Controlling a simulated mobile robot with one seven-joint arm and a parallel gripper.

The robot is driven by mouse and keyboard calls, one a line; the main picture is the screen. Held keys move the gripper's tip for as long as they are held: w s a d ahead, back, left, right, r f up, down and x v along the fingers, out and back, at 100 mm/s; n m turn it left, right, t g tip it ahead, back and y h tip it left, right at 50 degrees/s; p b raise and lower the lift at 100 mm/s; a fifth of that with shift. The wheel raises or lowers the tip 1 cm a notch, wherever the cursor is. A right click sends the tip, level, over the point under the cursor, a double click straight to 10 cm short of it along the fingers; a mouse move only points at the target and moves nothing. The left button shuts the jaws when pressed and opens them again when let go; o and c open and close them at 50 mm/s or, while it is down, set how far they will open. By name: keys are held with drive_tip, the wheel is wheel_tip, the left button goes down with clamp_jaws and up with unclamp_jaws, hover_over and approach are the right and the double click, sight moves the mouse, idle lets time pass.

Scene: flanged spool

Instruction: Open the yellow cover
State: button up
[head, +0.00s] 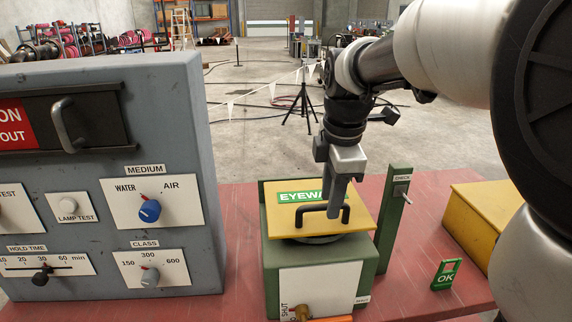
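The yellow cover (362,220) lies over the top of a green box (271,262). It bears a green label reading "EYEWA…", its end hidden behind my gripper, and a black bar handle (313,208) near its front edge. A dark rounded edge shows just under the cover's front. My gripper (340,205) points down over the cover, its fingertips at the right part of the handle. The fingers overlap in this view, so I cannot tell whether they are open or shut, or touch the handle.
A grey control panel (205,130) with knobs stands at left. A green post (392,215) with a small lever rises right of the box. A green OK tag (446,274) and another yellow box (485,205) are further right. Red tabletop (235,215) shows between panel and box.

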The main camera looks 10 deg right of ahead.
clamp_jaws()
drive_tip(key=shift+r, duration=0.1)
